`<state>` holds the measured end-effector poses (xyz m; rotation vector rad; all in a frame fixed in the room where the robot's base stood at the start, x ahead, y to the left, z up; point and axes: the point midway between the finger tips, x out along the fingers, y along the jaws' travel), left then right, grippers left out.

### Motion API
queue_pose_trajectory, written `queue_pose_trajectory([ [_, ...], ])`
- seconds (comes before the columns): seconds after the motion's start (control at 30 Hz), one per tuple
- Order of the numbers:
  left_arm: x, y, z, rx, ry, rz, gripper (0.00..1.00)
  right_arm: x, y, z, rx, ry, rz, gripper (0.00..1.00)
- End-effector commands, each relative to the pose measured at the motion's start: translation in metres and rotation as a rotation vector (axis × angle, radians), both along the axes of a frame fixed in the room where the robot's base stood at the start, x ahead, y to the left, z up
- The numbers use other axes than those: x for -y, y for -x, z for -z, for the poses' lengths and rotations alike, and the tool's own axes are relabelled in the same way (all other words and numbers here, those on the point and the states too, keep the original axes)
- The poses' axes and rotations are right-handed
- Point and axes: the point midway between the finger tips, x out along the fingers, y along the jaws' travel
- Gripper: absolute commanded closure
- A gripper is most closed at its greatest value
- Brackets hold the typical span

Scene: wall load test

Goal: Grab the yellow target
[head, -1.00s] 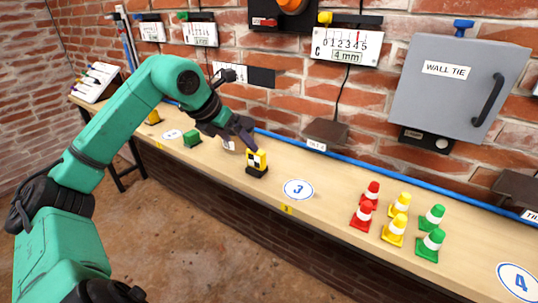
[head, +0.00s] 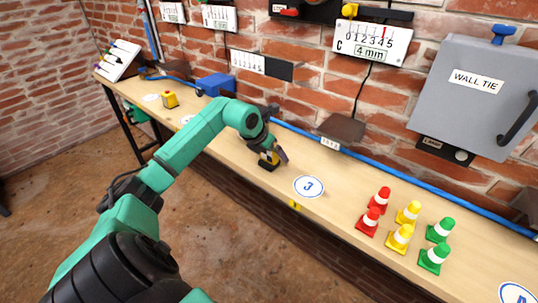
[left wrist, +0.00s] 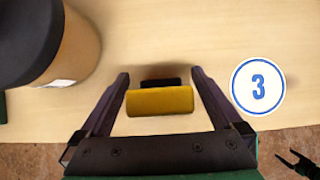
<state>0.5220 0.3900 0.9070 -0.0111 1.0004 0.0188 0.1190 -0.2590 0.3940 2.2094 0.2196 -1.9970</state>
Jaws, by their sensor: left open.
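The yellow target (head: 264,161) is a small yellow block on a black base, on the wooden bench left of the white disc marked 3 (head: 309,187). In the left wrist view the target (left wrist: 160,101) lies between the two spread fingers of my left gripper (left wrist: 160,78), with a gap on each side. Its black base (left wrist: 161,83) shows just behind it. A small black claw-like shape (left wrist: 303,163), perhaps my right gripper, shows at the lower right of that view.
A tan cylinder with a dark top (left wrist: 75,45) stands close left of the gripper in the wrist view. Red, yellow and green cones (head: 405,230) stand to the right. A brown block (head: 342,129) is near the wall, and a grey cabinet (head: 470,95) hangs above.

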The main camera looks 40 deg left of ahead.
Motion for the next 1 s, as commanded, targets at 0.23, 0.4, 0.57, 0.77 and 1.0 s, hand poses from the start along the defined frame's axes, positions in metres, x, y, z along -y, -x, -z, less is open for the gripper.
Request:
queue_pose_trajectory([
  [0.23, 0.0, -0.001, 0.001, 0.001, -0.001, -0.001, 0.23, 0.0, 0.002, 0.001, -0.003, 0.001, 0.0, 0.01],
  [0.4, 0.0, -0.001, 0.001, 0.001, -0.001, -0.001, 0.88, 0.0, 0.004, 0.001, -0.007, 0.001, 0.0, 0.01],
  [0.57, 0.0, -0.001, 0.0, 0.003, -0.001, -0.001, 0.95, 0.0, 0.005, 0.001, -0.009, 0.001, -0.001, 0.01],
  [0.77, -0.001, -0.001, -0.008, 0.006, -0.002, 0.0, 0.95, 0.0, 0.006, 0.002, -0.01, 0.001, -0.001, 0.01],
  [1.0, -0.002, -0.002, -0.069, 0.013, -0.005, -0.002, 0.95, 0.001, 0.006, 0.006, -0.01, 0.001, -0.002, 0.01],
])
